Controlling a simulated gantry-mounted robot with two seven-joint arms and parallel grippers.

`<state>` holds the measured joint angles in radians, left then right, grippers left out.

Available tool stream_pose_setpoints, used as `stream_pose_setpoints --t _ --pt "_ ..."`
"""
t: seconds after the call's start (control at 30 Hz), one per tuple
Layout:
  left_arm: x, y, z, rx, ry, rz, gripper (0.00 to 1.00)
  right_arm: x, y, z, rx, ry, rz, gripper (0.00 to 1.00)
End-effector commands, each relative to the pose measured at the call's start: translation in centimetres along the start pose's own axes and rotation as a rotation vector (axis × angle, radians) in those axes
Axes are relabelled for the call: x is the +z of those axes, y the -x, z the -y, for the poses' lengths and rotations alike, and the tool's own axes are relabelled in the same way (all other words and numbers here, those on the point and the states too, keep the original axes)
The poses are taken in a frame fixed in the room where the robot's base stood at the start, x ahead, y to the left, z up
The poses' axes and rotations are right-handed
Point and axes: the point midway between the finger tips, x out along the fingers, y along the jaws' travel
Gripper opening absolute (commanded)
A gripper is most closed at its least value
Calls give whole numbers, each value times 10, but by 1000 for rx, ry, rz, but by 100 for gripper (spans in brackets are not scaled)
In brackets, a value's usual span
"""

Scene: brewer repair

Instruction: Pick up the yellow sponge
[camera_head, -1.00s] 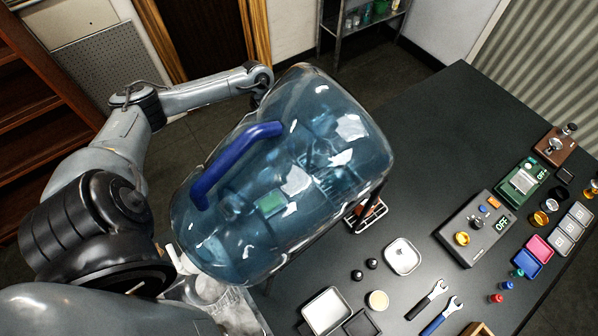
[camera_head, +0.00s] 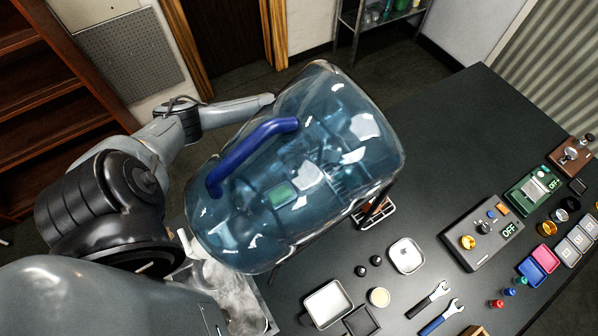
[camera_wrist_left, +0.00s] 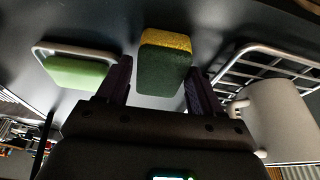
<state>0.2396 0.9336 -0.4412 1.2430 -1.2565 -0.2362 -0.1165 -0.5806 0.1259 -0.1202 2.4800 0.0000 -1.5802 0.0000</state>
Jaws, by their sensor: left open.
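The yellow sponge (camera_wrist_left: 165,44) shows in the left wrist view, with a yellow layer and a dark green layer. It lies in the middle, between the two dark fingers of my left gripper (camera_wrist_left: 158,76). The gripper is open, with the fingers on either side of the sponge; a gap shows on each side, and I see no grip on it. In the head view, a large blue translucent water jug (camera_head: 330,165) hides my left gripper, and I cannot make out the sponge clearly through it. My right gripper is in neither view.
In the wrist view, a green block (camera_wrist_left: 75,73) in a white tray lies left of the sponge. A wire rack (camera_wrist_left: 262,63) and a pale mug (camera_wrist_left: 280,118) are on the right. In the head view, a control box (camera_head: 482,232), wrenches (camera_head: 430,298) and small parts cover the table's right side.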

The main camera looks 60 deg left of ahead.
Motion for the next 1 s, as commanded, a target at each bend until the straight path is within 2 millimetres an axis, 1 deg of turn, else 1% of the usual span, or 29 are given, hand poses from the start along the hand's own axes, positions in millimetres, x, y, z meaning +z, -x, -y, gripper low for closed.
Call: stream_pose_setpoints --t 0.23,0.27,0.5,0.53,1.0 --pt "0 -2 0 0 -1 1 66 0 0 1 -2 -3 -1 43" --pt "0 -2 0 0 -1 1 64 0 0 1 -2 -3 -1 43" --pt "0 -2 0 0 -1 1 28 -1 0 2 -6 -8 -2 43" --pt "0 -2 0 0 -1 1 25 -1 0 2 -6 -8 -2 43" --pt "0 0 0 0 -1 1 24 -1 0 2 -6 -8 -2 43"
